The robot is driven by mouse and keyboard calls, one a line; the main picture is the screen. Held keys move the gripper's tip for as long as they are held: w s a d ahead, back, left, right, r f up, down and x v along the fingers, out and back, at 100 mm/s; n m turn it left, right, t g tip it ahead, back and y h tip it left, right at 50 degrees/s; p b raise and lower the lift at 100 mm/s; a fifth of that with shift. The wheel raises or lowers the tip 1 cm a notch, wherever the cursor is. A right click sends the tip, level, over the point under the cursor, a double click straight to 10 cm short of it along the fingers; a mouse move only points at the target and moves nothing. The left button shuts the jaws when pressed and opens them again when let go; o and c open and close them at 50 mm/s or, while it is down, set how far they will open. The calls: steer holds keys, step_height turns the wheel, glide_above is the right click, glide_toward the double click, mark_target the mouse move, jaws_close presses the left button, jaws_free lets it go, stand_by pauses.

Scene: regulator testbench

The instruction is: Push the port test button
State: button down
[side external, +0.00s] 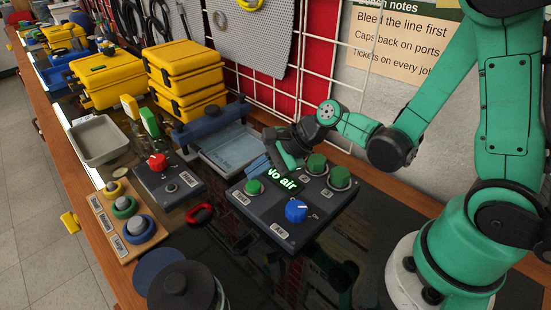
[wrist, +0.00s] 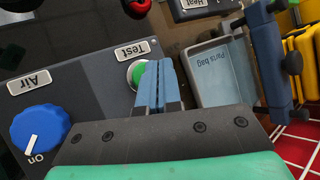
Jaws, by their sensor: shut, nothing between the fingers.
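The grey test panel (side external: 268,223) carries a green button (side external: 254,187) beside the Test label, a blue Air knob (side external: 296,211) and a lit display (side external: 282,178) that seems to read "No air". The wrist view shows the green Test button (wrist: 137,74) in its metal ring, partly covered by my fingers. The blue knob (wrist: 39,131) has its white mark toward "On". My gripper (wrist: 158,66) is shut and empty, its blue fingertips right beside the button in the picture. Whether they touch it, I cannot tell. In the side view my gripper (side external: 259,166) is behind the button.
Two larger green-topped fittings (side external: 317,163) stand on the panel's back right. A red ring (side external: 200,214) and a dark lidded pot (side external: 185,287) are nearby.

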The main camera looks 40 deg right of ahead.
mark_target(258, 184)
stand_by(0.4)
steer(key=shift+r, duration=2.5)
steer(key=shift+s+d+r+n, duration=0.1)
steer(key=shift+s+r+n, duration=0.1)
steer(key=shift+n, duration=0.2)
steer(key=s+d+r+n+h, duration=0.3)
steer(key=s+d+n+h, duration=0.2)
steer(key=n, duration=1.2)
steer(key=shift+s+d+r+n+h, duration=0.3)
steer(key=shift+s+d+n+h, duration=0.1)
steer(key=shift+s+h, duration=0.2)
